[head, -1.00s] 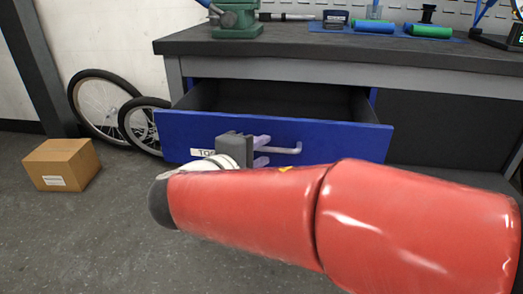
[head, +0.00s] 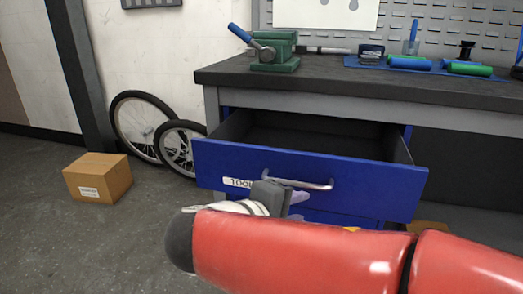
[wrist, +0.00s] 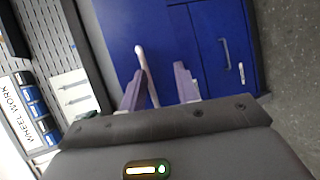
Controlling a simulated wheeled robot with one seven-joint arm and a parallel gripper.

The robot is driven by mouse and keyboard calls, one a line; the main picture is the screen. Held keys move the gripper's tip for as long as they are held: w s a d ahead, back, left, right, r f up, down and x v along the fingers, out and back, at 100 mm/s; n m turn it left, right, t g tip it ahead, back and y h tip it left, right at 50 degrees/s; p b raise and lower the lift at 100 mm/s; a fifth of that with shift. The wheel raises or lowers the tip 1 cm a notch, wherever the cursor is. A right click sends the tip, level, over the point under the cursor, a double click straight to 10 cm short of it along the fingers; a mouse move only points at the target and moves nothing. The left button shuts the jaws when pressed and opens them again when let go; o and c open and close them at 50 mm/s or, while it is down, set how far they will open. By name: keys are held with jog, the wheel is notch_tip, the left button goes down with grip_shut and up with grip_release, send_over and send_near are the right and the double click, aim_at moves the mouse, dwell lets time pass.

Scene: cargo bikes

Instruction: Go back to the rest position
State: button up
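The blue tool drawer (head: 330,180) stands pulled out under the workbench, and its inside looks empty in the head view. Its silver handle (head: 300,184) is on the front. My gripper (head: 298,202) is just below and in front of the handle, partly hidden behind my red arm. In the wrist view my gripper (wrist: 160,85) has its two pale fingers spread apart with nothing held. The handle (wrist: 142,58) shows beyond the left finger there; the gap between them is hard to judge.
The workbench (head: 380,92) carries a green vise (head: 275,55) and blue and green rolls on a blue mat. Two wheels lean against the wall at left. A cardboard box (head: 98,178) sits on the floor at left. The floor between box and drawer is clear.

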jog(key=s+d+f+m+g+y+p, duration=0.2)
jog(key=s+d+m+g+y+p, duration=0.2)
jog(key=s+d+m+y+p, duration=0.3)
jog(key=s+d+m+y, duration=0.1)
jog(key=s+m+y, duration=0.1)
jog(key=s+y, duration=0.1)
jog(key=shift+s+m, duration=0.3)
jog(key=shift+m, duration=0.1)
jog(key=shift+d, duration=0.15)
dwell(0.5)
